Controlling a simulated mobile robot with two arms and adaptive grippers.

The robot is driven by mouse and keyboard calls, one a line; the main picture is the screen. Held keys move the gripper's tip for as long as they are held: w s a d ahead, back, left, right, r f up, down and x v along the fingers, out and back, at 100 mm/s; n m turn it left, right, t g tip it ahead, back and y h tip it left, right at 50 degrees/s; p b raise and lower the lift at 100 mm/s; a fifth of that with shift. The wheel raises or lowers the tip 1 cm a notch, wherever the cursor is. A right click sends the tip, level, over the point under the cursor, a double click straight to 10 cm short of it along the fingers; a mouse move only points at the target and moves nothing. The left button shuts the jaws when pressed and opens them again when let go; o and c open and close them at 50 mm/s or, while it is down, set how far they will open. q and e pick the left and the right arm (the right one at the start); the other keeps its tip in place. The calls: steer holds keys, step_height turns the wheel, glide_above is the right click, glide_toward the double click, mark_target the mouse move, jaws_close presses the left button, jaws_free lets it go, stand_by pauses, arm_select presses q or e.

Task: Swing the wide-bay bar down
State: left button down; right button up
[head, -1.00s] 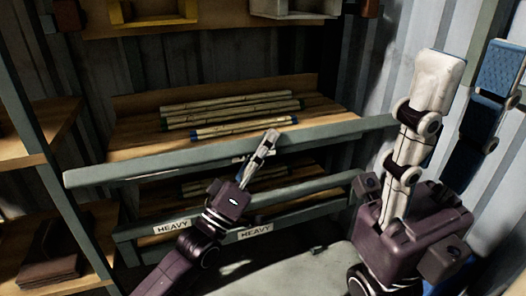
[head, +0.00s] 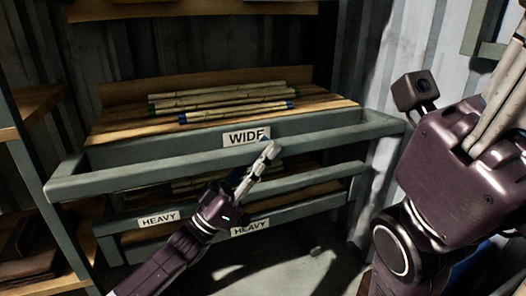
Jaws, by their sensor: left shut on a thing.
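The wide-bay bar (head: 160,173) is a grey-green rail that runs across the front of the upper bay, under the white WIDE label (head: 246,137). Its side arms go back to the shelf frame at both ends. Several bamboo-like poles (head: 220,104) lie on the wooden shelf behind it. My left gripper (head: 269,150) is shut on the bar, right of its middle, and hides a short part of it. My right gripper (head: 465,165) is close to the camera at the right. Its fingertips are cut off by the picture's edge, and it is apart from the bar.
A lower bay with its own rail and two HEAVY labels (head: 158,219) sits beneath, with more poles in shadow. A wooden side shelf (head: 35,104) stands at the left. Grey corrugated wall (head: 375,60) is behind, and floor (head: 290,268) shows below.

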arm_select(q)
steer(key=shift+f, duration=0.7)
steer(key=c, duration=1.7)
jaws_free()
steer(key=shift+o, duration=0.6)
steer(key=shift+r, duration=0.2)
steer(key=v, duration=1.2)
